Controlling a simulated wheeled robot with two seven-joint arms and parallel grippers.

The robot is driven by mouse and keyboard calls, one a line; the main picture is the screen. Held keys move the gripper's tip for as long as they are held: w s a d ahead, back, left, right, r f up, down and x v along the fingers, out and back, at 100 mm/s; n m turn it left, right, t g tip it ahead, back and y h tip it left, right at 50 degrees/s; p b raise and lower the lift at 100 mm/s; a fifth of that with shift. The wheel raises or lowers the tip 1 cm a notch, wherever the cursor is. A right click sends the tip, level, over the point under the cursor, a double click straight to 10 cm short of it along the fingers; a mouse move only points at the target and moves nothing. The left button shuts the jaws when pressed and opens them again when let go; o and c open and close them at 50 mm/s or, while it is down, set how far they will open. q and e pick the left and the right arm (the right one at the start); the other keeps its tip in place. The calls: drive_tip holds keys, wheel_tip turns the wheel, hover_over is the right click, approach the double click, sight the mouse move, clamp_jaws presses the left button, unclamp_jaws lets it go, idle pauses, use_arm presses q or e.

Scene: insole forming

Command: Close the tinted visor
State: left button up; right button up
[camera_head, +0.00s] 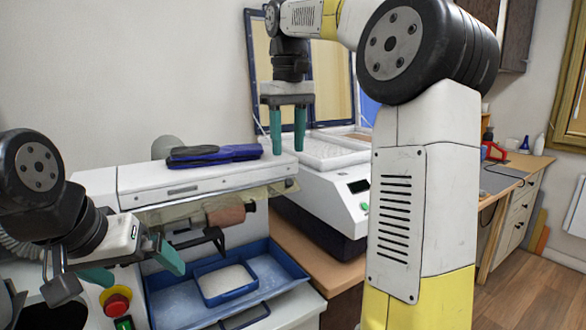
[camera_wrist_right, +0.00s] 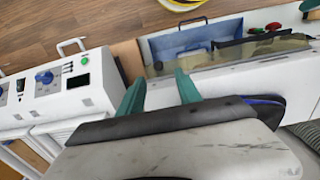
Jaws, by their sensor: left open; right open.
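The tinted visor (camera_head: 205,209) is a see-through olive-brown panel jutting from the front of the white press (camera_head: 200,178), above a blue tray. A black bar handle (camera_head: 205,242) shows just below it. In the right wrist view the visor (camera_wrist_right: 235,55) lies along the press front, upper right. My left gripper (camera_head: 133,266) is open and empty at the press's left front, one finger near the handle; I cannot tell if they touch. My right gripper (camera_head: 288,143) is open and empty above the press's right end; its fingers also show in the wrist view (camera_wrist_right: 161,80).
Dark blue insoles (camera_head: 215,154) lie on the press top. The blue tray (camera_head: 285,262) holds a smaller blue tray. A red emergency button (camera_head: 117,302) sits at lower left. A white machine (camera_head: 335,190) with a raised lid (camera_head: 330,60) stands to the right. Floor is clear at far right.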

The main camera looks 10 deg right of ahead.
sight(289, 180)
drive_tip(key=shift+w+d+f, duration=0.1)
drive_tip(key=shift+w+d, duration=0.1)
wheel_tip(289, 180, down, 8)
drive_tip(key=shift+r, duration=0.25)
clamp_jaws()
